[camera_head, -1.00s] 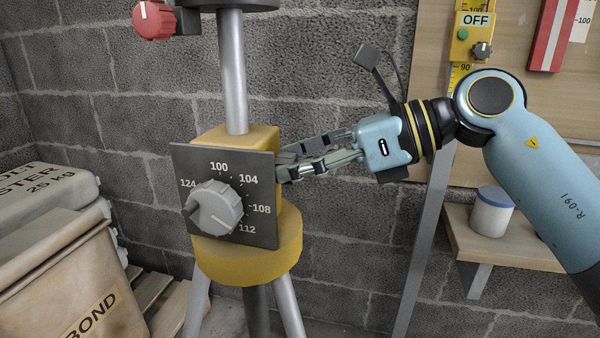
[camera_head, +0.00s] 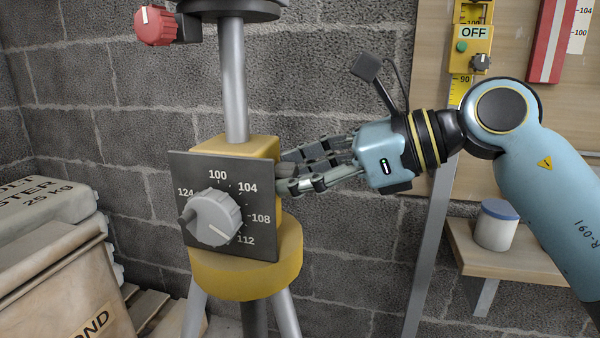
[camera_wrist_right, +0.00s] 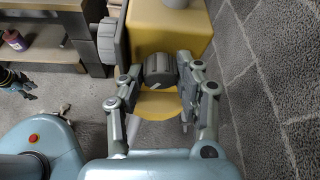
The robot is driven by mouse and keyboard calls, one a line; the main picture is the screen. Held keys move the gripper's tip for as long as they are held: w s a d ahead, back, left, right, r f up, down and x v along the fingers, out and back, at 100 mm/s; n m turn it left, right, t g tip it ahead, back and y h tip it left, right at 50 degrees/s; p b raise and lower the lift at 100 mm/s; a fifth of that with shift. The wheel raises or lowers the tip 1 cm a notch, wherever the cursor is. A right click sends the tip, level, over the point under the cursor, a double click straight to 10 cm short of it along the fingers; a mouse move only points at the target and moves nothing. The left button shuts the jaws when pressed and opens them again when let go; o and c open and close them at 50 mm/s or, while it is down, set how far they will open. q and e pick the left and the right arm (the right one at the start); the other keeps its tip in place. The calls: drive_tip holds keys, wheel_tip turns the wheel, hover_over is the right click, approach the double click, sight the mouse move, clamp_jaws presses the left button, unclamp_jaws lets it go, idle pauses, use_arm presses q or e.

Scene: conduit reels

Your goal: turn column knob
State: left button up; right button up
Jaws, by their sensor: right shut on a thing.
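The column has a yellow block (camera_head: 262,148) with a dark dial plate (camera_head: 255,180) on its front. My right gripper (camera_head: 292,178) reaches the block's right side and is shut on this dark knob, one finger on each side. A small blue and dark part at the wrist view's left edge looks like my left gripper (camera_wrist_right: 18,82); its fingers are unclear.
Stacked bags (camera_head: 50,215) and a tan bin (camera_head: 60,270) stand at the left. A yellow OFF box (camera_head: 470,48) hangs upper right, above a shelf (camera_head: 525,255) with a white jar (camera_head: 496,226). The brick wall is close behind.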

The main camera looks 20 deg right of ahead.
drive_tip(key=o, duration=0.9)
drive_tip(key=shift+f, duration=0.1)
drive_tip(key=shift+c, duration=0.2)
drive_tip(key=v, duration=0.7)
drive_tip(key=shift+s, duration=0.15)
drive_tip(key=shift+d, duration=0.15)
